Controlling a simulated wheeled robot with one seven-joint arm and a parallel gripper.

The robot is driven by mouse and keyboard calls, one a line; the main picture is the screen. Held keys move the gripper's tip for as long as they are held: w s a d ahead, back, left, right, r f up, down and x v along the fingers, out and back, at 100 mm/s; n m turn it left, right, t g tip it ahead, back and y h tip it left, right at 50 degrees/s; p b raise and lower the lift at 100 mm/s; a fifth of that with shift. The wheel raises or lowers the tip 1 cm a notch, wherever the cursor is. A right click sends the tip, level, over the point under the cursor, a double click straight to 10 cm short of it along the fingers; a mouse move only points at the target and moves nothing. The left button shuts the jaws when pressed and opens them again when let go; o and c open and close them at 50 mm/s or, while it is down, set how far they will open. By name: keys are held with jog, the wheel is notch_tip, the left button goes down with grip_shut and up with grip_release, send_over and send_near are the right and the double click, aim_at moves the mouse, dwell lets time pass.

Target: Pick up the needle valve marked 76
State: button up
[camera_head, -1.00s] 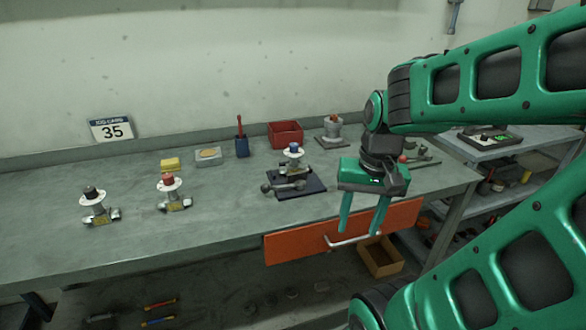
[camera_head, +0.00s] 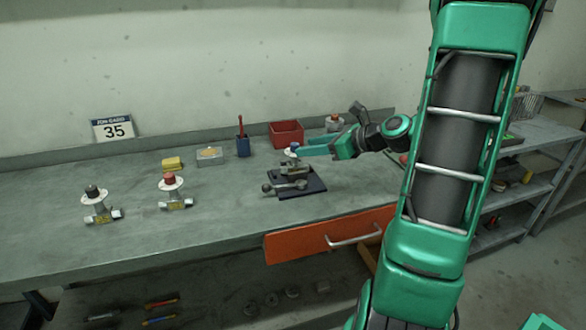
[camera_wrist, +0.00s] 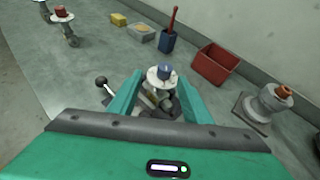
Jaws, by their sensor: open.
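Three small valves with white discs stand on the grey bench. One has a blue knob (camera_head: 293,147) and stands on a dark mat (camera_head: 312,188). One has a red knob (camera_head: 169,179) and one a black knob (camera_head: 92,192), both farther left. I cannot read 76 on any of them. My gripper (camera_head: 303,151) is open and empty, level with the top of the blue-knobbed valve. In the wrist view the blue-knobbed valve (camera_wrist: 160,76) shows between my two fingers (camera_wrist: 160,92). I cannot tell whether they touch it. Its lower body is partly hidden.
Behind are a red bin (camera_head: 286,134), a blue holder (camera_head: 242,147), a tray (camera_head: 210,156) and a yellow block (camera_head: 172,164). Another fitting (camera_wrist: 268,101) stands right of the bin.

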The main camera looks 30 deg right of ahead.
aim_at(295, 163)
jog(key=shift+m, duration=0.4)
jog(key=x, duration=1)
jog(key=shift+w+d+r, duration=0.2)
jog(key=shift+w+d, duration=0.05)
jog(key=shift+w, duration=0.3)
jog(key=shift+c, duration=0.7)
grip_shut()
